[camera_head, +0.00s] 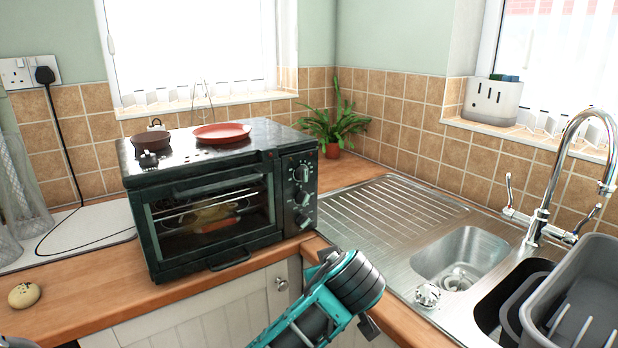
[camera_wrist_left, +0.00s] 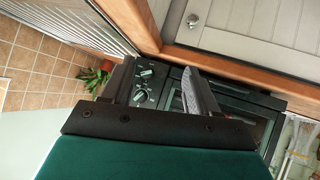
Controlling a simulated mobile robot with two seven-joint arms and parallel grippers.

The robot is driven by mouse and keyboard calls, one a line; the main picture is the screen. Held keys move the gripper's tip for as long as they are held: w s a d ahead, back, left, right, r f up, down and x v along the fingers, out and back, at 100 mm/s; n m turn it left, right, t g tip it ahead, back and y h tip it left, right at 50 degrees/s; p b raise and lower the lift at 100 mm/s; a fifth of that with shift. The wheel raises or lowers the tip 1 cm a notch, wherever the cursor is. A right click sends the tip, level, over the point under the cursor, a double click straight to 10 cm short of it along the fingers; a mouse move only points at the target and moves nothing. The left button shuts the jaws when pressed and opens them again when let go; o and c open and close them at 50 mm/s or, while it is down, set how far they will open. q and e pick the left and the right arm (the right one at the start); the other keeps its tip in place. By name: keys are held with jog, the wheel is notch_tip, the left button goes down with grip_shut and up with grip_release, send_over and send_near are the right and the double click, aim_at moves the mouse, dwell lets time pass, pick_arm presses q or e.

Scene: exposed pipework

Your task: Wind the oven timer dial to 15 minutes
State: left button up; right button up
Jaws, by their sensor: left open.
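The black toaster oven (camera_head: 215,200) stands on the wooden counter, its glass door shut. My left gripper (camera_wrist_left: 160,68) is open and empty in the left wrist view, facing the oven front. Two dials (camera_wrist_left: 141,95) show between its fingers, apart from them. In the head view my teal arm reaches up just below the oven's right corner. My right gripper is not seen.
A red plate (camera_head: 222,132) and a small brown bowl (camera_head: 151,142) sit on the oven. A potted plant (camera_head: 335,130) stands behind it. The steel sink (camera_head: 470,255) and a grey dish rack (camera_head: 580,300) are at right. A cabinet door (camera_wrist_left: 240,45) is below the counter.

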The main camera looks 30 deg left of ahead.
aim_at(306, 176)
pick_arm(q)
jog(key=w+a+r+n+y, duration=0.2)
jog(key=w+r+n, duration=0.15)
jog(key=r, duration=0.35)
jog(key=w+a+r+n+y, duration=0.2)
jog(key=w+r+n+y, duration=0.15)
jog(key=r, duration=0.35)
jog(key=shift+n+t+h, duration=0.4)
jog(key=shift+t+h, duration=0.05)
jog(key=shift+t, duration=0.05)
jog(key=x, duration=0.6)
jog(key=p+x, duration=0.1)
jog(key=x, duration=0.5)
jog(key=shift+w+a+r, duration=0.15)
jog(key=shift+a, duration=0.05)
jog(key=shift+c, duration=0.3)
jog(key=c, duration=1)
